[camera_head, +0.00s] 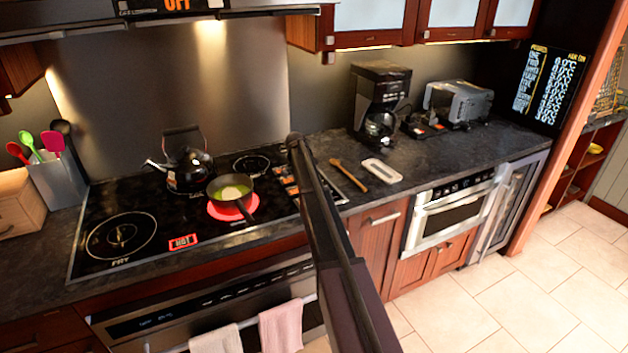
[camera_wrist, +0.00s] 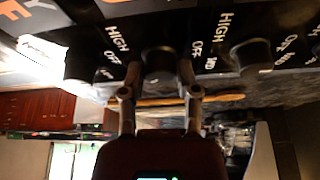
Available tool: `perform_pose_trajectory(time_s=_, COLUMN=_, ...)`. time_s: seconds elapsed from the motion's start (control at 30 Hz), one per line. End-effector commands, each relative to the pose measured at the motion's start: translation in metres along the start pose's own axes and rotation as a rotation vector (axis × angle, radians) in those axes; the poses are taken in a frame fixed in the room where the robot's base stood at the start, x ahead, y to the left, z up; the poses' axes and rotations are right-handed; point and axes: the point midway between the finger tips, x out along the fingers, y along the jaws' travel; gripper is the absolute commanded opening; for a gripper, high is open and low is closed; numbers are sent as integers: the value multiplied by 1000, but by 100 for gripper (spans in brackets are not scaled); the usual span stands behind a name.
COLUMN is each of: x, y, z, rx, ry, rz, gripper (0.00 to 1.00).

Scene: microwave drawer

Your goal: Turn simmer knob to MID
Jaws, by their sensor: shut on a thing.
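The stove's knob panel (camera_head: 287,180) lies at the right end of the black cooktop, partly hidden behind my arm. In the wrist view, my gripper (camera_wrist: 159,72) has one finger on each side of a dark round knob (camera_wrist: 158,60) and is shut on it. White HIGH and OFF labels sit near this knob. Another knob (camera_wrist: 250,55) stands to its right, with HIGH, OFF and MID labels, and a third (camera_wrist: 80,65) to its left. I cannot read which knob is the simmer one, nor where the held knob's pointer stands.
A dark pan (camera_head: 246,184) with green food sits on a glowing red burner, left of my arm. A black kettle (camera_head: 186,172) stands behind it. A wooden spoon (camera_head: 352,172) and a white spoon rest (camera_head: 382,171) lie on the counter right of my arm.

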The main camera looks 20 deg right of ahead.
Motion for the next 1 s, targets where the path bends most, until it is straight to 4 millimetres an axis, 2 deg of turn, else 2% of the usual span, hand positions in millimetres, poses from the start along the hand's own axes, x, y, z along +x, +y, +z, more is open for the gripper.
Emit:
perform_pose_trajectory(time_s=0.3, x=0, y=2, z=1, rx=1, ry=-3, rz=4, gripper=0)
perform_pose_trajectory(time_s=0.33, x=0, y=2, z=1, rx=1, ry=-3, rz=4, gripper=44)
perform_pose_trajectory(time_s=0.43, x=0, y=2, z=0, rx=1, ry=-3, rz=4, gripper=74)
perform_pose_trajectory(time_s=1.0, x=0, y=1, z=0, rx=-18, ry=-1, rz=-7, gripper=76)
